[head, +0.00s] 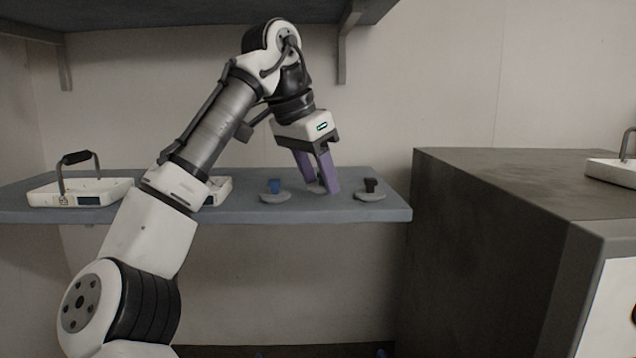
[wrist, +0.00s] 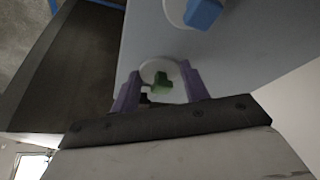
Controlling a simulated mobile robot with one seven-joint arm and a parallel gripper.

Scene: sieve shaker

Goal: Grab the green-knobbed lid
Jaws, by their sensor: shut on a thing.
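My gripper (head: 318,186) points down at the shelf, shut on the green-knobbed lid. Its fingertips also show in the wrist view (wrist: 160,88). The lid appears to be at shelf level; I cannot tell whether it is lifted.
A blue-knobbed lid (head: 273,192) lies left of my gripper and a black-knobbed lid (head: 370,191) right of it, both close by on the blue-grey shelf (head: 240,212). A white tray with a handle (head: 80,192) stands at the left. A dark cabinet (head: 480,215) stands at the right.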

